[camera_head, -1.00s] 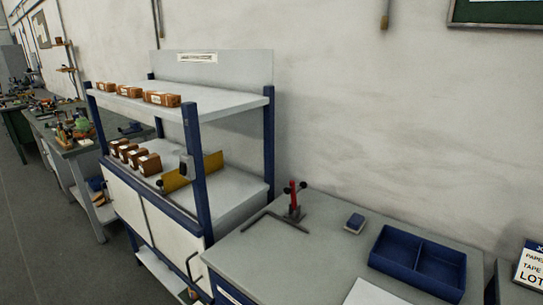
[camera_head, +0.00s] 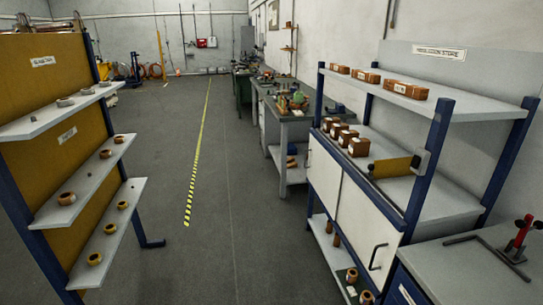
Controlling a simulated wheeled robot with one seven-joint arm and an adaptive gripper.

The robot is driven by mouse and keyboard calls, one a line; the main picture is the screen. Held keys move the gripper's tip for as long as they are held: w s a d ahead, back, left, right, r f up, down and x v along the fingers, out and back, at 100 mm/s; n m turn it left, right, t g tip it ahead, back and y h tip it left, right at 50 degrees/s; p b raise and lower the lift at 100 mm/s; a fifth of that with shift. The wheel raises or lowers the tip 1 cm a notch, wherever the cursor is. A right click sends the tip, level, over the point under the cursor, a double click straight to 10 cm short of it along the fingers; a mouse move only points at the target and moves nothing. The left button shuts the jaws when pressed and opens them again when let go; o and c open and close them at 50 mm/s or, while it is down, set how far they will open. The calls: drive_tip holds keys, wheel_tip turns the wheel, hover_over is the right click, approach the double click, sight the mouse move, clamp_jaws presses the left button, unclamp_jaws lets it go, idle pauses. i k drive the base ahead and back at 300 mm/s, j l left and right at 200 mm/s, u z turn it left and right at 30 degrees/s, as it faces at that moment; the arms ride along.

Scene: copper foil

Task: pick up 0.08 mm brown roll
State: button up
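Several small rolls sit on the slanted rack at the left. More brown rolls (camera_head: 352,275) stand low in the unit at the right. No thickness marking is readable, so I cannot tell which roll is 0.08 mm. My gripper is not in view.
The rack (camera_head: 60,132) has a tan back panel and blue posts. A white shelving unit (camera_head: 368,212) with brown boxes (camera_head: 358,147) stands at the right. A grey bench (camera_head: 470,275) adjoins it. Open grey floor (camera_head: 215,180) with a yellow-black stripe (camera_head: 199,150) lies between.

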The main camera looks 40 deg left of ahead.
sight(67, 199)
drive_tip(key=u, duration=2.6)
drive_tip(key=i+u, duration=0.2)
drive_tip(key=i, duration=1.55)
drive_tip(key=i+j, duration=0.3)
drive_tip(key=i, duration=0.05)
